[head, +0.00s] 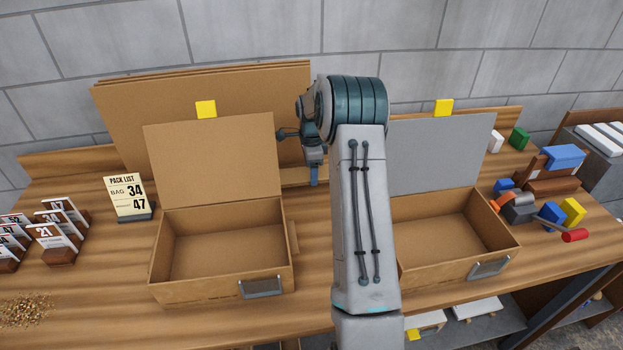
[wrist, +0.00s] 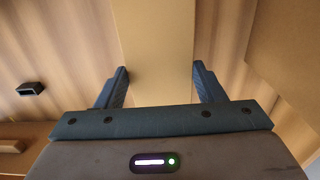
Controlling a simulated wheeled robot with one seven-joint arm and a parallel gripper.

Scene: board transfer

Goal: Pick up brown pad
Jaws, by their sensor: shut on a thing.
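The brown pad (wrist: 157,45) is a flat, plain tan piece that runs up between my fingers in the wrist view. My gripper (wrist: 160,82) has one blue finger at each side edge of the pad and is shut on it. In the head view my gripper (head: 314,172) is behind the boxes, pointing down between the two raised lids. A tan strip that looks like the pad (head: 296,178) shows beside it, partly hidden by my arm. I cannot tell whether the pad is touching the table.
Two open, empty cardboard boxes, left (head: 221,297) and right (head: 455,272), stand on the wooden table (head: 110,290). Large cardboard sheets (head: 120,110) lean at the back. A pack list sign (head: 127,197) and number cards (head: 58,230) are left; coloured blocks and tools (head: 520,210) are right.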

